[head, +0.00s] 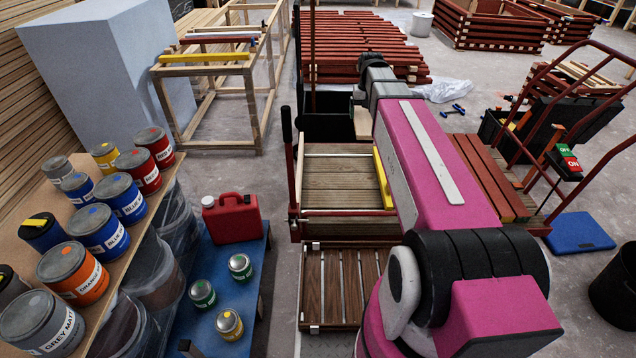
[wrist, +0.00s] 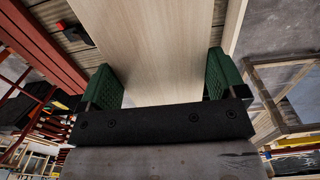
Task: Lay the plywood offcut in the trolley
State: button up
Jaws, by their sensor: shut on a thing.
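The plywood offcut (wrist: 165,40) is a pale, flat board filling the middle of the wrist view. My gripper (wrist: 163,78) has a green finger at each side of it and is shut on it. In the head view, my pink arm hides the gripper; a pale piece (head: 362,122) shows beside the arm, but I cannot tell whether it is the offcut. The trolley (head: 335,196) appears to be the low red-framed one with a plank deck, left of my arm. Planks with a red edge (wrist: 48,45) show behind the offcut in the wrist view.
A yellow batten (head: 382,178) lies along the trolley's right side. A slatted dark panel (head: 340,285) lies in front. A blue bench (head: 222,272) with tins and a red can (head: 232,218) stands left. A cart with red battens (head: 490,178) stands right.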

jog(key=w+a+f, duration=0.4)
jog(key=w+f, duration=0.2)
jog(key=f, duration=0.2)
jog(key=w+a+f, duration=0.4)
jog(key=w+f, duration=0.2)
jog(key=f, duration=0.3)
send_near(323, 182)
notch_tip(323, 182, down, 7)
jog(key=shift+w+f, duration=0.1)
jog(key=shift+w, duration=0.05)
jog(key=o, duration=0.6)
jog(key=shift+f, duration=0.1)
jog(key=shift+o, duration=0.9)
notch_tip(323, 182, up, 12)
jog(key=s+d+r, duration=0.5)
jog(key=s+r, duration=0.1)
jog(key=s, duration=0.5)
jog(key=s+d+r, duration=0.5)
jog(key=s+d, duration=0.1)
jog(key=s, duration=0.6)
jog(key=s+d+r, duration=0.5)
jog(key=s+r, duration=0.1)
jog(key=s, duration=0.5)
jog(key=shift+s+d+r, duration=0.3)
jog(key=shift+d+r, duration=0.05)
jog(key=shift+d, duration=0.05)
